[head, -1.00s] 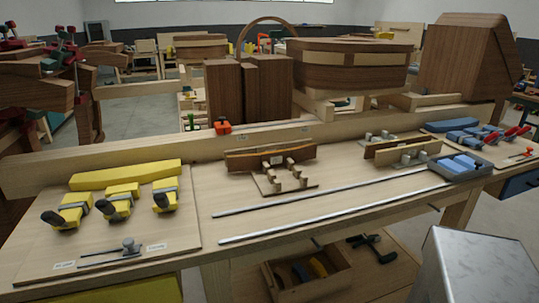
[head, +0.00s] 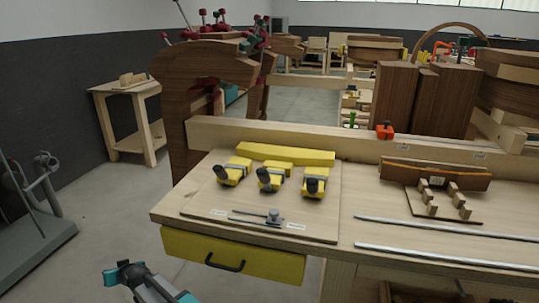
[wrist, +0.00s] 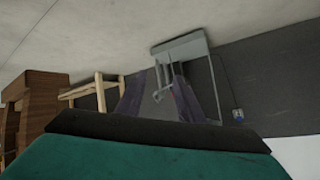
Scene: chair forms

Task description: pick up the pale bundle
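I cannot pick out the pale bundle for sure in either view. In the head view, small pale wooden pieces (head: 131,79) lie on a small pale table (head: 105,93) at the back left; I cannot tell whether they are the bundle. My gripper (wrist: 157,82) shows in the wrist view as two dark fingers set apart, with nothing seen between them. Part of my teal and grey arm (head: 150,287) shows at the bottom left of the head view, in front of the workbench and well short of the small table.
The workbench (head: 335,222) fills the right, with yellow clamps (head: 270,177), metal bars (head: 440,228) and a yellow drawer (head: 200,253). A grey stand (head: 35,243) is at far left. Open grey floor (head: 115,215) lies between it and the bench.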

